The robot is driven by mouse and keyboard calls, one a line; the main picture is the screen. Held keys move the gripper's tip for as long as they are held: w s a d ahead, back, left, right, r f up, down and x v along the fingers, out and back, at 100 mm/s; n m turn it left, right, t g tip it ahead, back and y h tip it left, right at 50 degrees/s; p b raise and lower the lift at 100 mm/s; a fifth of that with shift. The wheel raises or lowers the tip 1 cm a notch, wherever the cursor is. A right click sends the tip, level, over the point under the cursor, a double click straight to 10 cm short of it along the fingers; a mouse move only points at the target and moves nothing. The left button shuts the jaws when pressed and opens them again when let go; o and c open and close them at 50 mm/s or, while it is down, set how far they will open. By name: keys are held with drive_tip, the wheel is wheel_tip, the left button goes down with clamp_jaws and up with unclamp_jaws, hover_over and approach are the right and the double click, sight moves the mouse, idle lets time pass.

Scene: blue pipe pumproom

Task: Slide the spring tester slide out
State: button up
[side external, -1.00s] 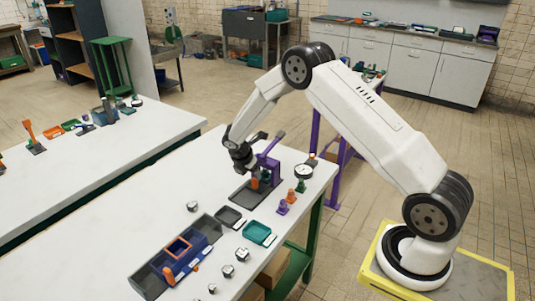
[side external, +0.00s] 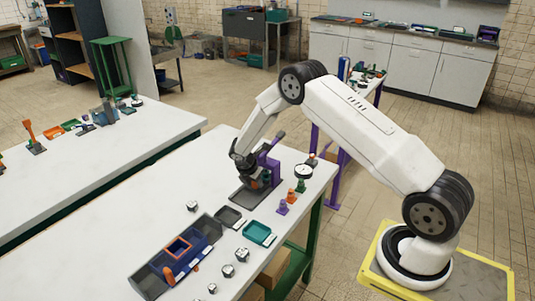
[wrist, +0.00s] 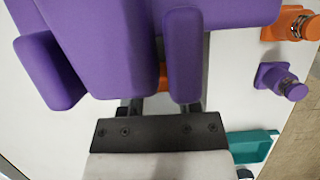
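The spring tester (side external: 268,165) is a purple frame with a lever on a dark base plate (side external: 241,194), near the right end of the white table. In the wrist view its purple body (wrist: 100,45) fills the upper left and middle. My gripper (side external: 245,165) is down at the tester's left side, close against it. In the wrist view the dark gripper mount shows, and its fingers reach under the purple parts, so the fingertips are hidden. A small orange part (wrist: 162,75) shows between the purple parts. I cannot make out the slide clearly or whether the fingers touch it.
A grey tray (side external: 229,216), a teal tray (side external: 258,233) and a blue-and-grey bin (side external: 180,255) stand toward the front. Purple (side external: 282,207) and orange (side external: 292,196) pieces and a round gauge (side external: 303,171) stand right of the tester. The table left of the tester is clear.

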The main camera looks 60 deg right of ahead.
clamp_jaws()
idle(1.1)
